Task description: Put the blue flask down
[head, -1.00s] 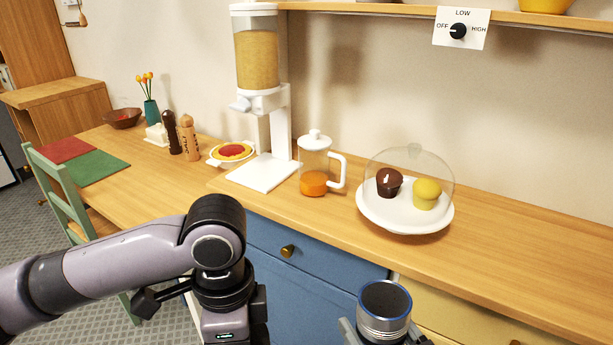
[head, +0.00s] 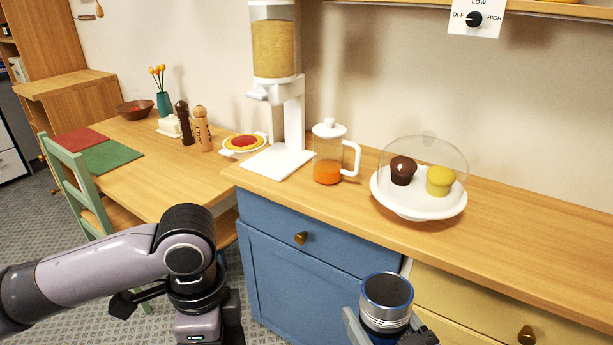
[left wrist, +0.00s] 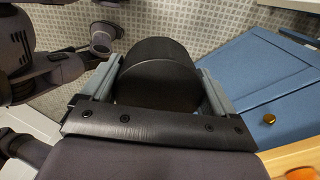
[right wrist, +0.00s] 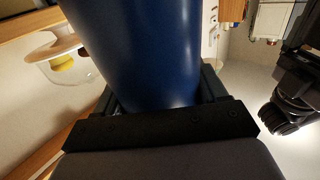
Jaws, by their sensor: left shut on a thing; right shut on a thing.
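My left gripper (left wrist: 157,85) is shut on a dark cylinder (left wrist: 155,75) in the left wrist view. That cylinder and the left fingers do not show in the head view.
The counter (head: 520,240) is clear at its front and right. A domed white plate (head: 415,205) with two muffins, an orange-filled jug (head: 328,165) and a dispenser (head: 275,60) stand toward the back. A lower table (head: 150,180) and a green chair (head: 75,175) are left.

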